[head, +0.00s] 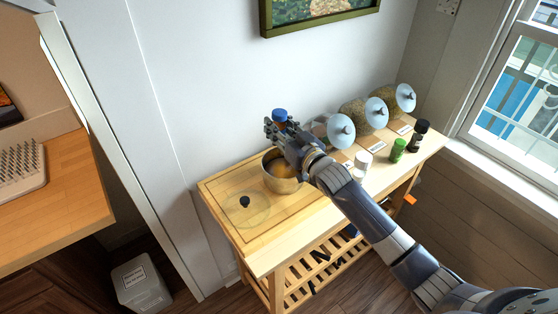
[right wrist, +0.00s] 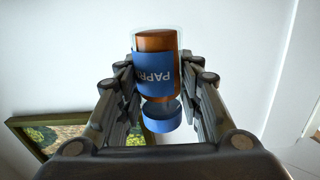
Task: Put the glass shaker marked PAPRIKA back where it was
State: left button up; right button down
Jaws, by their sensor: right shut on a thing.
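My right gripper (head: 280,126) is shut on the glass shaker marked PAPRIKA, above the back of the metal pot (head: 283,183). In the head view only the shaker's blue cap (head: 280,115) shows clearly; the gripper hides most of its body. In the right wrist view the shaker (right wrist: 156,72) stands between both fingers, with red-brown contents, a blue label and upside-down letters. That view is inverted, and the shaker looks roughly upright with its cap up. My left gripper is not in view.
Three jars with pale lids (head: 341,130) lie along the wall, with small label cards (head: 377,146) before them. White (head: 362,160), green (head: 398,150) and black (head: 419,135) shakers stand in front. A glass lid (head: 245,210) lies on the board left of the pot.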

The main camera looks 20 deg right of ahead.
jog(key=shift+w+d+r+n, duration=0.1)
jog(key=shift+d+r+n, duration=0.1)
jog(key=shift+n, duration=0.3)
